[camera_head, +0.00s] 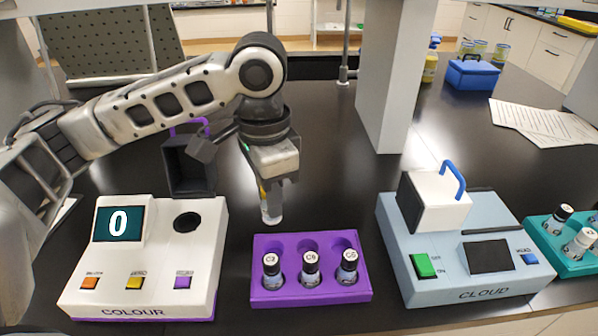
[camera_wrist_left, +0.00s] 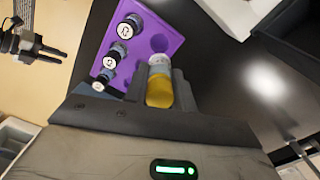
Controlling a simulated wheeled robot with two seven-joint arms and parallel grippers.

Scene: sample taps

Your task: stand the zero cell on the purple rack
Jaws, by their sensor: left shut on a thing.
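The purple rack (camera_head: 312,297) stands on the dark bench between two instruments. Its front row holds three dark-capped cells, with C2 (camera_head: 271,265) at the left; the back row's holes look empty. My left gripper (camera_head: 272,183) is shut on a clear cell with a yellow top, the zero cell (camera_head: 271,207), its label unreadable. It hangs roughly upright just behind the rack's back left, apparently clear of it. The left wrist view shows the yellow top (camera_wrist_left: 159,92) between the jaws beside the rack (camera_wrist_left: 150,43). A dark gripper, apparently my right one (camera_wrist_left: 45,50), shows there; its opening is unclear.
The white COLOUR meter (camera_head: 146,250) at left reads 0; its dark lid (camera_head: 188,168) is raised and its well (camera_head: 187,222) looks empty. The CLOUD meter (camera_head: 450,255) is at right, beside a teal rack (camera_head: 543,240) with cells. A grey post (camera_head: 395,75) stands behind.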

